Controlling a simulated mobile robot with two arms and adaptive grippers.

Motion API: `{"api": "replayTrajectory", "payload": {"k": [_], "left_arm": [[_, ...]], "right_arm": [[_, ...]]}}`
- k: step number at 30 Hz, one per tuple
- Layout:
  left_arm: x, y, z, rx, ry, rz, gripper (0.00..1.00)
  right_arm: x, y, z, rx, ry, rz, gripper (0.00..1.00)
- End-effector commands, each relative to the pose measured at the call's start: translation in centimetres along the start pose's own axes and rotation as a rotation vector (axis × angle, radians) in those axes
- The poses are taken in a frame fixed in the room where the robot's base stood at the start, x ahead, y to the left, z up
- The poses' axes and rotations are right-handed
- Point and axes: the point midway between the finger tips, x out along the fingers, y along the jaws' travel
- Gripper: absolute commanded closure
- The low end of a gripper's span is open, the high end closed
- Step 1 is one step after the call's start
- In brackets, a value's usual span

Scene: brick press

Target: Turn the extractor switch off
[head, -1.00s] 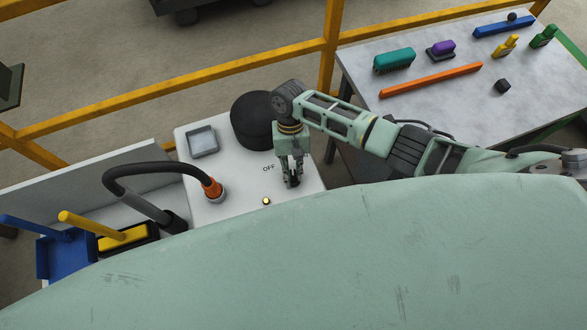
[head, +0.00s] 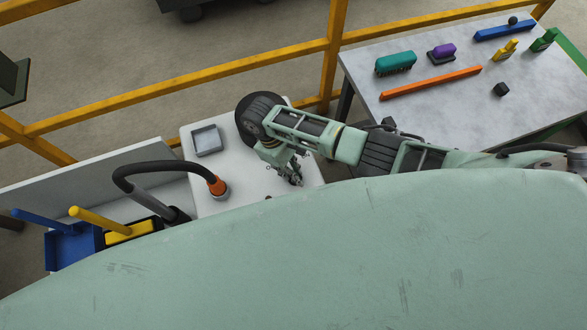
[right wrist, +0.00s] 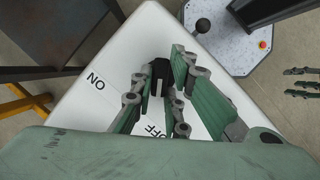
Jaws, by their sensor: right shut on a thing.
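The extractor switch is a black knob (right wrist: 161,72) with a white line, on the white top of the extractor unit (head: 245,178). The right wrist view shows an ON label (right wrist: 95,80) left of the knob and an OFF label (right wrist: 157,132) below it, partly covered. The white line points down, roughly toward OFF. My right gripper (right wrist: 157,94) is shut on the knob, a finger on each side. In the head view, my right gripper (head: 296,180) hides the knob.
A black hose with an orange collar (head: 217,186) rises from the unit, left of my arm. A grey tray (head: 207,140) lies on the unit. Yellow rails (head: 190,82) run behind. A table (head: 440,108) with brushes and tools stands at the right.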

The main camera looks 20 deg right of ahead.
Motion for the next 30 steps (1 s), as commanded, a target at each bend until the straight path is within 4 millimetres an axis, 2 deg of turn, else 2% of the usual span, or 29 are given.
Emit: {"api": "replayTrajectory", "payload": {"k": [10,26,27,30], "left_arm": [[-0.67,-0.02,0.0,0.0,-0.001,0.0,0.6],[-0.72,-0.03,0.0,0.0,-0.001,0.0,0.6],[-0.72,-0.03,0.0,0.0,-0.001,0.0,0.6],[-0.72,-0.03,-0.01,0.0,-0.001,0.0,0.6]], "right_arm": [[0.24,-0.23,0.19,-0.13,-0.004,0.05,1.0],[0.32,-0.22,0.16,-0.154,-0.004,0.06,1.0],[0.32,-0.23,0.16,-0.154,-0.004,0.059,0.85],[0.31,-0.22,0.16,-0.153,-0.004,0.059,0.76]]}}
